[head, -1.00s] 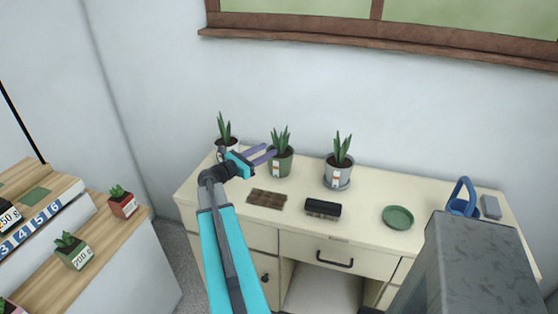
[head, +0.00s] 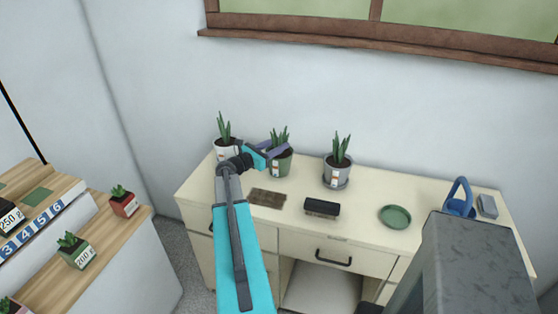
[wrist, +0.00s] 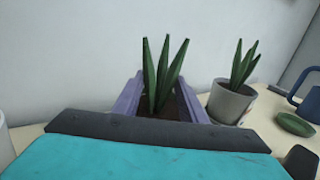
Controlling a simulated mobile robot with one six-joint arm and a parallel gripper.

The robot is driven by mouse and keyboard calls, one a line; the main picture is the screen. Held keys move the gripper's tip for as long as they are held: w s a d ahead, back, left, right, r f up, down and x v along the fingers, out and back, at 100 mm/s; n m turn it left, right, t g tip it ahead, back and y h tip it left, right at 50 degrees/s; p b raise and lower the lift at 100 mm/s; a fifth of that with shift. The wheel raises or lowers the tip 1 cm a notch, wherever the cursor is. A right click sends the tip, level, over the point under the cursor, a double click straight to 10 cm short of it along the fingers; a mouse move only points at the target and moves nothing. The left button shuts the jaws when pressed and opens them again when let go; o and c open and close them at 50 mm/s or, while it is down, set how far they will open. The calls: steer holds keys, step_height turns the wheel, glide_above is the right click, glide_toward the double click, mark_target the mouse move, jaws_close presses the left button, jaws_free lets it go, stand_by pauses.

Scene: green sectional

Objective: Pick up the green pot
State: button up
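The green pot (head: 283,167) stands upright on the cream cabinet top in the head view, with a spiky plant in it. My gripper (head: 277,148) is at the upper part of this pot, reaching in from the left. In the wrist view, the purple fingers of my gripper (wrist: 160,98) are spread wide, one on each side of the plant and dark soil. The pot's lower body is hidden there behind my gripper. I see no clear sign of the fingers pressing on the pot.
A white pot (head: 226,155) stands close on the left and a grey pot (head: 337,172) on the right. A brown mat (head: 267,198), black brush (head: 322,208), green saucer (head: 395,216) and blue watering can (head: 460,200) are also on the cabinet (head: 365,230). The wall is behind.

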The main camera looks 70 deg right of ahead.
steer(key=shift+p+x, duration=1.1)
steer(key=shift+x, duration=0.85)
steer(key=shift+s+d, duration=0.2)
steer(key=shift+d, duration=0.35)
jaws_close()
